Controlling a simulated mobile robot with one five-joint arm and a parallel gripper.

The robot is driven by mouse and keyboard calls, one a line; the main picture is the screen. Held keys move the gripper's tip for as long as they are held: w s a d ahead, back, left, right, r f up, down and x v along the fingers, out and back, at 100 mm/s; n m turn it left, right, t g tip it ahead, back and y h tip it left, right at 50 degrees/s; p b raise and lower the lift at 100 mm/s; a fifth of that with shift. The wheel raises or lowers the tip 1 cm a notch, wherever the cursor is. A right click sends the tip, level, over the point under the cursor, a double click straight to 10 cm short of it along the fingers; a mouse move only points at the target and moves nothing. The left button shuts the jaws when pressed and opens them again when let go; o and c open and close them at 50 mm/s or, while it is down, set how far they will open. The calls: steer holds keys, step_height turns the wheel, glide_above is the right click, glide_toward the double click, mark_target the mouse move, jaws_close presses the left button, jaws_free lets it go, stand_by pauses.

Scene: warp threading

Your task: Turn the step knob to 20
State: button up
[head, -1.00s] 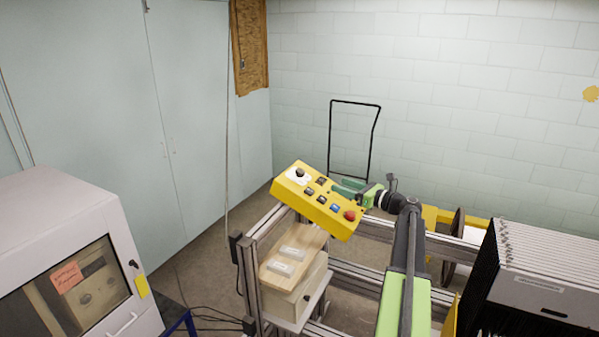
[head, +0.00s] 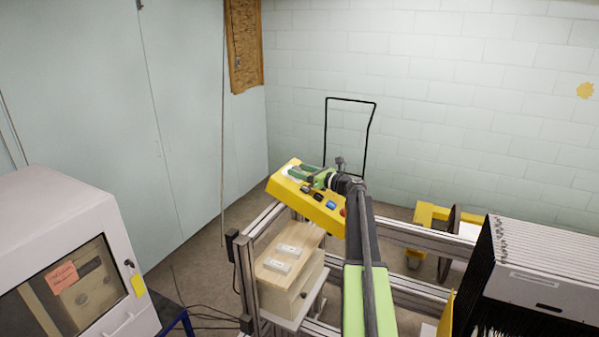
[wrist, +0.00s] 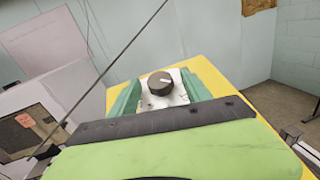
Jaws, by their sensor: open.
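The step knob (wrist: 161,83) is a dark round knob with a light pointer mark, on a white plate (wrist: 176,97) with small markings too small to read. It sits at the left end of the yellow control box (head: 281,187). My gripper (head: 293,171) is over that end of the box in the head view and hides the knob there. In the wrist view the green fingers of my gripper (wrist: 160,88) are open, one on each side of the knob, with gaps visible. I cannot tell whether they are level with the knob.
Other buttons, including a blue one (head: 331,205) and a red one (head: 343,212), are on the box close to my arm. A white cabinet (head: 60,215) stands at left.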

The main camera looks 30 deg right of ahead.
steer(key=shift+c, duration=0.2)
jaws_close()
steer(key=shift+s+a+m+h, duration=0.1)
steer(key=shift+m+h, duration=0.2)
steer(key=shift+a+r+m+h, duration=0.1)
steer(key=shift+a+m+h, duration=0.05)
steer(key=shift+m+h, duration=0.45)
steer(key=m+h, duration=0.1)
steer(key=m+h+p, duration=0.1)
steer(key=h, duration=0.1)
steer(key=m+h, duration=0.1)
steer(key=m, duration=0.1)
steer(key=shift+s+a+r+t+h+p, duration=0.1)
steer(key=shift+a+t+h+p, duration=0.15)
steer(key=shift+t+h+p, duration=0.1)
steer(key=m+h+p, duration=0.1)
steer(key=m+h, duration=0.1)
steer(key=m+g+h, duration=0.1)
steer(key=m+h, duration=0.1)
steer(key=shift+g+h+p, duration=0.25)
steer(key=shift+p, duration=0.1)
steer(key=shift+a+m+g+h, duration=0.1)
steer(key=shift+m+g+h, duration=0.2)
steer(key=shift+m+h, duration=0.25)
